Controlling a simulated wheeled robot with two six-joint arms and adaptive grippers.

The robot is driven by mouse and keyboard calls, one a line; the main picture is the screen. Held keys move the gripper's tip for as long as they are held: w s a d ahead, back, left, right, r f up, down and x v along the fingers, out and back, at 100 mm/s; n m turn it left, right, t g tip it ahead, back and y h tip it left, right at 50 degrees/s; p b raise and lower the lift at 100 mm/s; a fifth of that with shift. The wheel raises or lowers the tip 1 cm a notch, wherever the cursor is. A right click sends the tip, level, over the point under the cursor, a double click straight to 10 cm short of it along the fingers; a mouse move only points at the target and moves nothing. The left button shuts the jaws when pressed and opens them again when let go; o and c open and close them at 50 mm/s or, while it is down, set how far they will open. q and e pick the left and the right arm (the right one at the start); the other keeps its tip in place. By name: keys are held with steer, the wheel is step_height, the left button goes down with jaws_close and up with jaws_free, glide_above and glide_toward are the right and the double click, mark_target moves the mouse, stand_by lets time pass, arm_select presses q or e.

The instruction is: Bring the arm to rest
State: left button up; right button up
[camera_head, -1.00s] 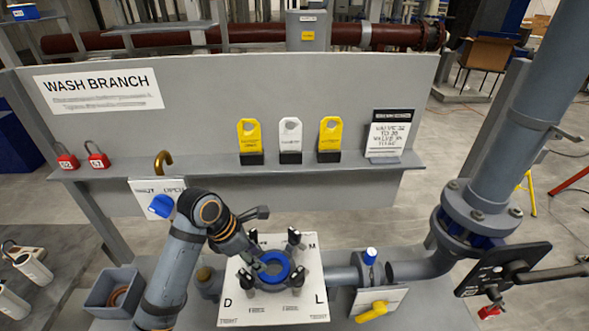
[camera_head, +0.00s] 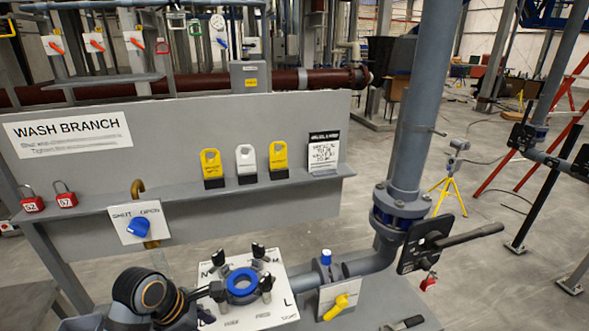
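My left arm comes in at the lower left, its dark, orange-ringed wrist joint (camera_head: 145,292) low in the picture. My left gripper (camera_head: 203,294) is beside the left edge of the white lettered plate (camera_head: 275,313). The wrist and dark plate fittings crowd it, so its fingers do not show clearly. I see nothing held in it. On the plate a blue ring (camera_head: 242,282) sits among several dark upright clamps (camera_head: 258,251). My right gripper is not recognisable in view.
Behind stands the grey WASH BRANCH panel (camera_head: 190,122) with yellow and white tags and red padlocks (camera_head: 66,196) on its shelf. A blue-knobbed valve (camera_head: 139,228), a yellow-handled valve (camera_head: 341,306), a black lever (camera_head: 440,241) and a thick pipe (camera_head: 414,110) are obstacles.

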arm_select(q)
steer(key=s+a+f+m+t+y, duration=0.15)
steer(key=s+f+m, duration=0.35)
steer(key=m, duration=0.7)
steer(key=s+a+f+m+g+y, duration=0.1)
steer(key=s+a+f+m+y, duration=0.2)
steer(key=s+m, duration=0.6)
steer(key=s+a+f+m+g+b, duration=0.2)
steer(key=f+b, duration=0.5)
steer(key=f, duration=2.8)
steer(key=s+a+f+b, duration=0.2)
steer(key=s+f+b, duration=0.1)
steer(key=s+f, duration=1.3)
step_height(320, 180, down, 3)
steer(key=shift+s+r+b, duration=0.1)
steer(key=shift+s+b, duration=0.3)
arm_select(e)
step_height(320, 180, down, 11)
steer(key=shift+s, duration=0.4)
